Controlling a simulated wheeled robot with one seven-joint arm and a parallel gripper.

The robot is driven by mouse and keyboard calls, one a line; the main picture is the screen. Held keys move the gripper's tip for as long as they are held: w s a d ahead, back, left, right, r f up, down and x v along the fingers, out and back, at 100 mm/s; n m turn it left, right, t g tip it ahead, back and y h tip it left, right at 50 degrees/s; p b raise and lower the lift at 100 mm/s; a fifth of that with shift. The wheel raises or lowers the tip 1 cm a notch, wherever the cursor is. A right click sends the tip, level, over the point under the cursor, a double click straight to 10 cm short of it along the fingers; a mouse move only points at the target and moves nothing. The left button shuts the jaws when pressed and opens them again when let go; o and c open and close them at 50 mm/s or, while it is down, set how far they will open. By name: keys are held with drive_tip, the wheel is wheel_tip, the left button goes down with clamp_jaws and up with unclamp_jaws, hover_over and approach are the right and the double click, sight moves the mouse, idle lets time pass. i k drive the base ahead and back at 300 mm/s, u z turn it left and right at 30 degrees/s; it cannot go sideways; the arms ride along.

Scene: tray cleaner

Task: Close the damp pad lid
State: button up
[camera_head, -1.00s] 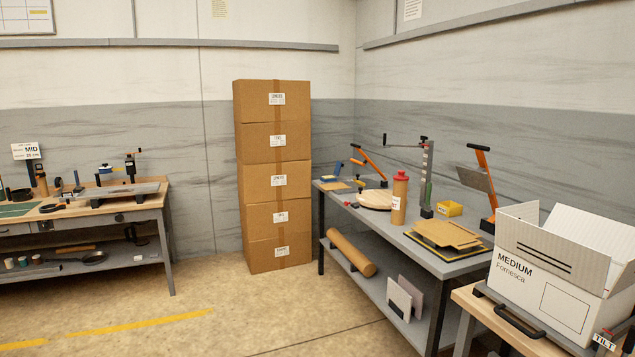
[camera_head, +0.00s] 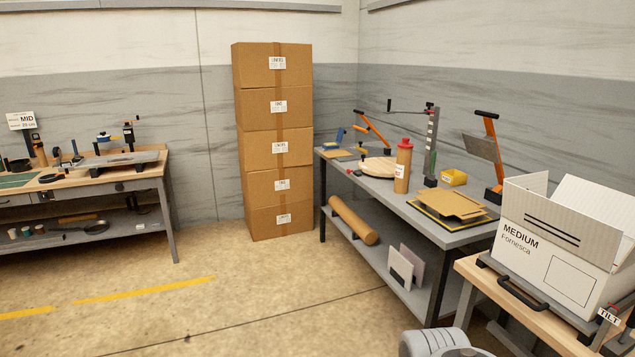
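I cannot make out a damp pad or its lid for certain in the head view. Several tools with raised parts stand on the grey bench (camera_head: 468,238) at the right. Among them are a small blue and tan one (camera_head: 338,138) at the far left corner, an orange-armed one (camera_head: 372,130) beside it, and an orange upright with a tilted grey plate (camera_head: 482,148). A grey rounded part at the bottom edge looks like my arm. My gripper is not in view.
A tall stack of cardboard boxes (camera_head: 277,145) stands between the benches. An open white box (camera_head: 558,245) sits on a wooden-topped table at right. A wooden-topped workbench (camera_head: 150,179) is at left. The floor (camera_head: 235,300) in the middle is clear.

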sight(341, 132)
drive_tip(key=u, duration=0.2)
drive_tip(key=i, duration=2.15)
drive_tip(key=u, duration=0.15)
drive_tip(key=i, duration=2.5)
drive_tip(key=z, duration=0.2)
drive_tip(key=i, duration=1.65)
drive_tip(key=z, duration=0.2)
